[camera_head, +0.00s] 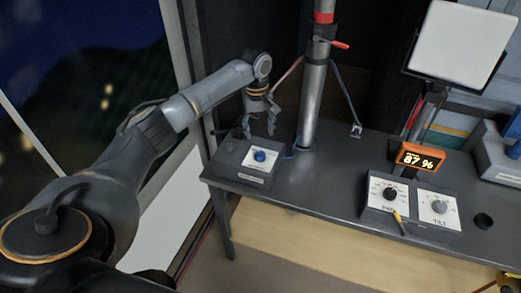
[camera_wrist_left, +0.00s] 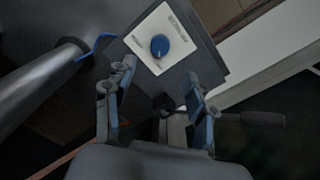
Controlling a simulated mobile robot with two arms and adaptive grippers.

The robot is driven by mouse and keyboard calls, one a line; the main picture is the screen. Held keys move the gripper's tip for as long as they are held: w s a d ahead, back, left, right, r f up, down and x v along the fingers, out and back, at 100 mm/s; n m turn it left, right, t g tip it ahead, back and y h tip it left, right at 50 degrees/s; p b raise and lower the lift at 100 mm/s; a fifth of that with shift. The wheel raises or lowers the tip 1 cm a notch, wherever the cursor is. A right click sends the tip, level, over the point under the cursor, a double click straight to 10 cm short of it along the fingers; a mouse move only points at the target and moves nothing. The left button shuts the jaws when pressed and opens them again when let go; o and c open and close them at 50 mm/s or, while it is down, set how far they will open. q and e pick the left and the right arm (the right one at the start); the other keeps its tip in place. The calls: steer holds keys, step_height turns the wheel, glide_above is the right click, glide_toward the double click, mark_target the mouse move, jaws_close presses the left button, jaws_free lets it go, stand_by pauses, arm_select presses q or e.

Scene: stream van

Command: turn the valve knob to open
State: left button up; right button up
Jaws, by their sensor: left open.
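The valve knob (camera_head: 260,156) is a round blue knob on a white plate (camera_head: 251,162) on top of a dark box at the left end of the dark table. My left gripper (camera_head: 260,131) is above and behind the knob, apart from it. In the left wrist view the blue knob (camera_wrist_left: 160,46) lies ahead, beyond the fingertips of the open left gripper (camera_wrist_left: 160,78), with nothing between the fingers. The print on the plate is too small to read. My right gripper is not in view.
Two knob panels (camera_head: 415,204), an orange display reading 87 % (camera_head: 420,159) and a white light panel (camera_head: 457,43) are at the right. The table middle (camera_head: 325,172) is clear.

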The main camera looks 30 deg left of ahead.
mark_target(260, 154)
arm_select(q)
step_height(260, 154, down, 10)
steer(key=shift+w+d+r+p, duration=0.1)
steer(key=shift+p, duration=0.55)
steer(key=shift+c, duration=0.2)
steer(key=c, duration=1.1)
